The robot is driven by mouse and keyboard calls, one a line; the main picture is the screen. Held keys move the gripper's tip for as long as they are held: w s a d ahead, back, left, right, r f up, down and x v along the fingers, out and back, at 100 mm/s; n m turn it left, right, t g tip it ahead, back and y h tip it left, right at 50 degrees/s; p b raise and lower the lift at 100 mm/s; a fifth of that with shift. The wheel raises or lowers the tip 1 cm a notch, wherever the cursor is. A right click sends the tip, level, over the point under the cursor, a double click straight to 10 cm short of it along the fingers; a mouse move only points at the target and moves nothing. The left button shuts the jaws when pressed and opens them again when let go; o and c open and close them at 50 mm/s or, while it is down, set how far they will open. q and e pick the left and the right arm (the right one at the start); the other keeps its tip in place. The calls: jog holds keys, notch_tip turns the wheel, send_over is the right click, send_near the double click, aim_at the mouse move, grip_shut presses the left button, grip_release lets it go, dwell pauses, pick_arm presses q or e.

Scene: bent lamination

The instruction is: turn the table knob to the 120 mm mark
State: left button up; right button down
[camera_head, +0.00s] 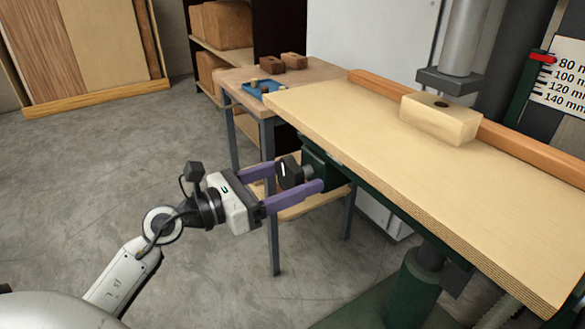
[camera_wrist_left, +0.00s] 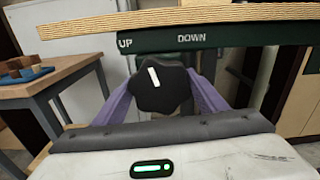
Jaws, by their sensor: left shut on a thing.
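The black table knob (camera_head: 289,170) sits on the front of the dark green mechanism below the wooden board's edge. In the left wrist view the knob (camera_wrist_left: 160,92) shows a white mark, tilted slightly left of upright, under the words UP and DOWN. My left gripper (camera_head: 296,178) is shut on the knob, with one purple finger on each side. The scale (camera_head: 562,82) at the right edge reads 80 to 140 mm from top to bottom. Its red pointer (camera_head: 543,57) stands near the 80 mm mark. My right gripper is not in view.
The wooden board (camera_head: 400,165) extends above my left gripper. A pale block (camera_head: 440,119) with a hole lies on it before an orange rail (camera_head: 510,139), under a grey ram (camera_head: 456,78). A side table (camera_head: 318,70) with small blocks stands behind. The floor at left is clear.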

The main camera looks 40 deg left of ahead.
pick_arm(q)
jog(key=shift+r+n, duration=0.1)
jog(key=shift+n, duration=0.3)
jog(key=shift+f, duration=0.2)
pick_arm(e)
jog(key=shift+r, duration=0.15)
pick_arm(q)
jog(key=o, duration=1)
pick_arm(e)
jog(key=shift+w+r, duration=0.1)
pick_arm(q)
jog(key=b+v, duration=0.2)
jog(key=v, duration=0.8)
jog(key=shift+s, duration=0.15)
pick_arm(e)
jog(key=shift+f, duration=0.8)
